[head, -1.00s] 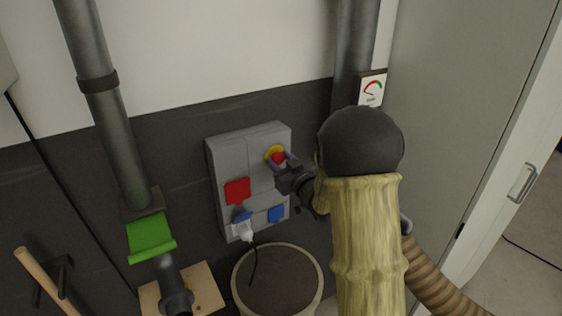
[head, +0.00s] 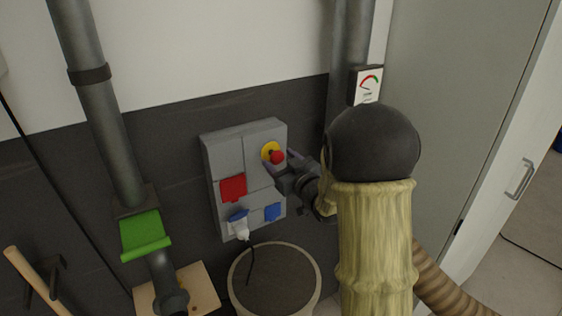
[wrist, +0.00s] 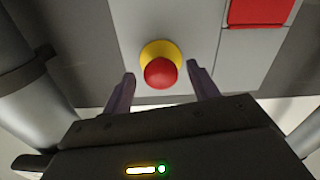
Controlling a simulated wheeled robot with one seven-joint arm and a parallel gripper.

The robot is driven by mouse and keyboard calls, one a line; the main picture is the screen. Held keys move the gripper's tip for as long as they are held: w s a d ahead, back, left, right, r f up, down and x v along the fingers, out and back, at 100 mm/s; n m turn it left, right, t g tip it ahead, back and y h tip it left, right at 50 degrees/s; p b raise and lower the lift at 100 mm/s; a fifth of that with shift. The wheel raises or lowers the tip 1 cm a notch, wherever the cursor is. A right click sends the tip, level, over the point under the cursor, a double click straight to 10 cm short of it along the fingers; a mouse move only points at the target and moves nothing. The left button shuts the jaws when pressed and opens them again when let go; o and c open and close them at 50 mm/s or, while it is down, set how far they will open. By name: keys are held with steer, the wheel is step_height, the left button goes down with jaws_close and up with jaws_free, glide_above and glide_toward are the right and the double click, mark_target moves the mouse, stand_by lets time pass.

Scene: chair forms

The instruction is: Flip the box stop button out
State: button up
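The stop button (head: 277,157) is a red knob on a yellow round base, at the upper right of the grey wall box (head: 223,150). In the wrist view the red knob (wrist: 160,73) is centred a little beyond the fingertips. My gripper (head: 278,164) is beside the button in the head view. In the wrist view my gripper (wrist: 161,76) is open, with one finger on each side of the knob and visible gaps on both sides. I cannot tell how deep the knob lies between the fingers.
The box also carries a red cover (head: 233,188), a blue socket (head: 272,212) and a white plug (head: 240,229) with a black cord. A round bin (head: 314,290) stands below.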

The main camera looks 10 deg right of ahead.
steer(key=b+v, duration=0.7)
steer(key=v, duration=1)
steer(key=shift+s, duration=0.15)
